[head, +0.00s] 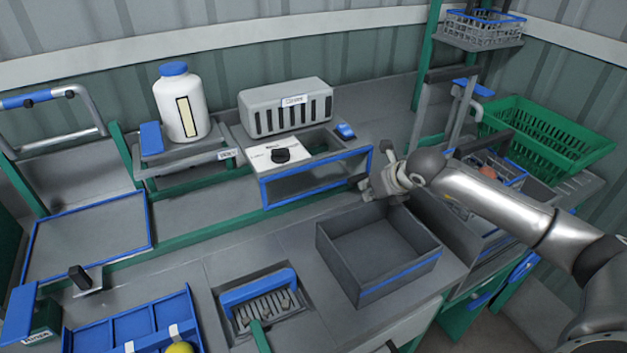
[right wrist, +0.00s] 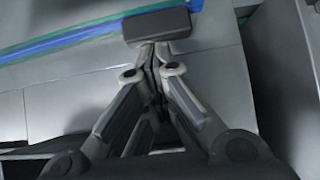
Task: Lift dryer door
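The dryer (head: 330,146) stands at the back of the bench, with a dark knob on its white top panel. Its door (head: 315,180) is a dark see-through panel with a blue frame, and it looks closed. A dark grey handle (head: 357,179) sticks out at the door's right end. In the right wrist view a dark grey block, which looks like this handle (right wrist: 157,24), lies just beyond the fingertips. My right gripper (head: 368,185) is at the handle; in the wrist view its fingers (right wrist: 155,47) are together. I cannot tell whether they touch the block. My left gripper is out of view.
An open grey bin (head: 366,291) with a blue strip stands in front of the dryer, below my right arm. A green crate (head: 545,138) is at the right. A white bottle (head: 180,104) stands on a scale at the left. A blue tray (head: 130,325) is front left.

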